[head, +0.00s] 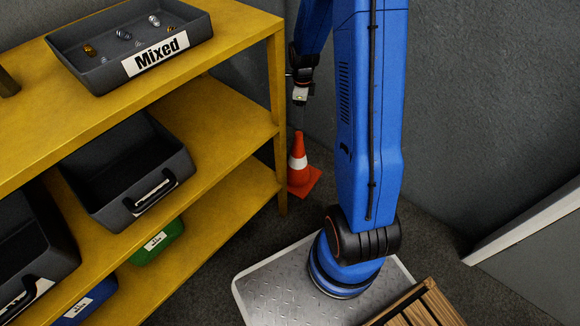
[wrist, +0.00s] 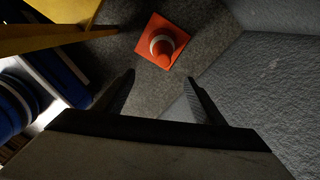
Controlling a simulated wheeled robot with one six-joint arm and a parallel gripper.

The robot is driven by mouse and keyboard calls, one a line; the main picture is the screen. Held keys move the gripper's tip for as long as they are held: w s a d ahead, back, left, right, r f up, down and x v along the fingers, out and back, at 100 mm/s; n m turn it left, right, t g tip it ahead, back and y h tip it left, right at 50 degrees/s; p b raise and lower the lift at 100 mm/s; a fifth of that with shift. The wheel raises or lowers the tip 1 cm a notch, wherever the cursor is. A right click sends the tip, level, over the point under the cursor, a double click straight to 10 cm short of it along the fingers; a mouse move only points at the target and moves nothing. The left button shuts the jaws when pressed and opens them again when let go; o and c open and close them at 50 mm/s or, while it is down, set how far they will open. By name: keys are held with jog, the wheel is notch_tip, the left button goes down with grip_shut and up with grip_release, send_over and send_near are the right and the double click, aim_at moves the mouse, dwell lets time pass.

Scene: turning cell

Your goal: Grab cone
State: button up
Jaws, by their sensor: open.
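The orange traffic cone (head: 298,165) with a white band stands upright on the floor in the corner beside the yellow shelf. In the wrist view the cone (wrist: 163,42) shows from above with its square orange base, beyond my fingertips. My gripper (head: 300,98) hangs above the cone in the head view, apart from it. In the wrist view my gripper (wrist: 160,78) is open, with its two fingers spread and nothing between them. No part of the cone is inside the fingers.
The yellow shelf (head: 240,190) stands left of the cone, its front leg close by. It holds a tray labelled Mixed (head: 90,78) and several bins. Grey walls (head: 470,110) enclose the cone behind and to the right. Bare dark floor (head: 250,235) lies in front.

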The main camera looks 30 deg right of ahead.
send_near(298, 141)
jog(key=f, duration=0.4)
jog(key=w+d+f, duration=0.1)
jog(key=shift+f, duration=0.4)
jog(key=shift+w+d+f, duration=0.1)
jog(key=shift+w+f, duration=0.05)
jog(key=shift+f, duration=1.45)
jog(key=shift+w+f, duration=0.1)
jog(key=shift+f, duration=1.5)
jog(key=shift+c, duration=0.7)
grip_shut()
